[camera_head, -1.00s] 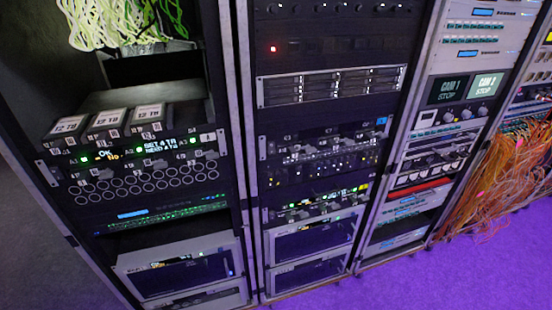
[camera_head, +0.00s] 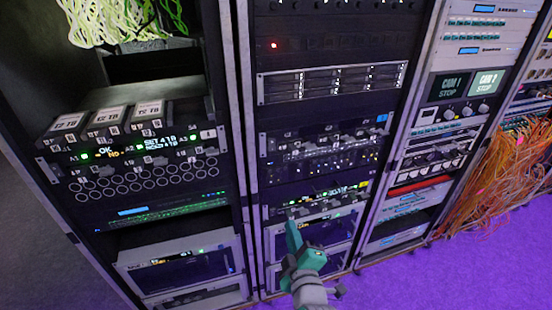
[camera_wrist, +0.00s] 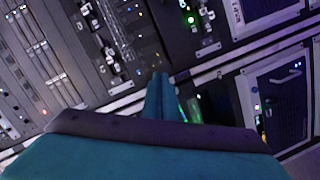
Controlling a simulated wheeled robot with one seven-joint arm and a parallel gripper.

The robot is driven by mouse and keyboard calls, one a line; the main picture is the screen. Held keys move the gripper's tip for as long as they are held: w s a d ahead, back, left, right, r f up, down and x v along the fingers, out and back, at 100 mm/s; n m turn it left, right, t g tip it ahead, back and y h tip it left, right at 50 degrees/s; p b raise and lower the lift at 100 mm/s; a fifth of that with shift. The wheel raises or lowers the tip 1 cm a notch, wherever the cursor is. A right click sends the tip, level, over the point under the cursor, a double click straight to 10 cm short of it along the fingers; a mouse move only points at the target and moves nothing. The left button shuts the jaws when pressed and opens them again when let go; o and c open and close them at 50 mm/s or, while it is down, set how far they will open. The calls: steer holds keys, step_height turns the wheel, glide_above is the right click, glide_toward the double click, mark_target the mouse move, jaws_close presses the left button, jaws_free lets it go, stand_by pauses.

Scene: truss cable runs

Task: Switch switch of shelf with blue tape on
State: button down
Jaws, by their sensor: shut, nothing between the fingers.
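My gripper (camera_head: 292,226) is teal, shut and empty, in front of the lower middle rack in the head view. Its tip overlaps the lower edge of a switch-lined unit (camera_head: 318,202) there; I cannot tell whether it touches. A small blue patch, possibly the blue tape (camera_head: 381,119), is on the right end of a higher shelf (camera_head: 262,146) with a row of grey switches. In the wrist view my closed fingers (camera_wrist: 160,80) point at dark rack panels with small switches and a lit green light (camera_wrist: 191,20). Switch positions are too small to tell.
The right rack has CAM screens (camera_head: 450,86). Orange cables (camera_head: 490,170) hang at far right. The purple floor (camera_head: 450,275) in front is clear.

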steer(key=w+r+n+y, duration=0.1)
steer(key=w+r+n, duration=0.1)
steer(key=r+n, duration=0.2)
steer(key=w+r+n+y, duration=0.1)
steer(key=r+n, duration=0.3)
steer(key=r, duration=0.5)
steer(key=shift+w+r+g+y, duration=0.3)
steer(key=shift+w+y, duration=0.1)
steer(key=shift+w, duration=0.5)
steer(key=shift+a, duration=0.1)
